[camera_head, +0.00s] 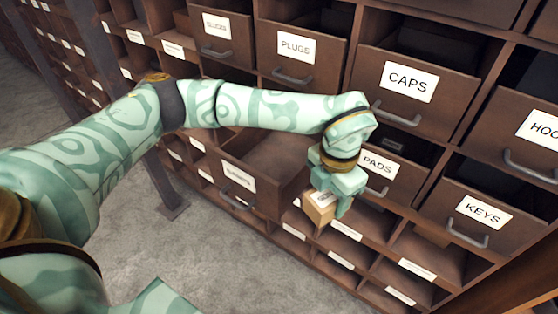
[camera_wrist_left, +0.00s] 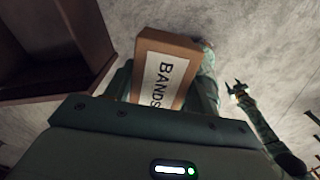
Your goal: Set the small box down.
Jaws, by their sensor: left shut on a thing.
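The small box (camera_head: 320,208) is tan cardboard with a white label. In the left wrist view the box (camera_wrist_left: 152,42) shows the word BANDS on its label. My left gripper (camera_head: 332,196) is shut on it and holds it in the air, just right of a pulled-out drawer (camera_head: 237,176). The gripper hides part of the box in the head view. My right gripper (camera_wrist_left: 237,88) shows small in the left wrist view, away from the box; whether its fingers are open is unclear.
Brown cabinets hold labelled drawers, among them PLUGS (camera_head: 296,47), CAPS (camera_head: 409,82), PADS (camera_head: 378,164) and KEYS (camera_head: 481,212). The pulled-out drawer looks empty where its inside shows. Open grey floor (camera_head: 215,262) lies in front of the cabinets.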

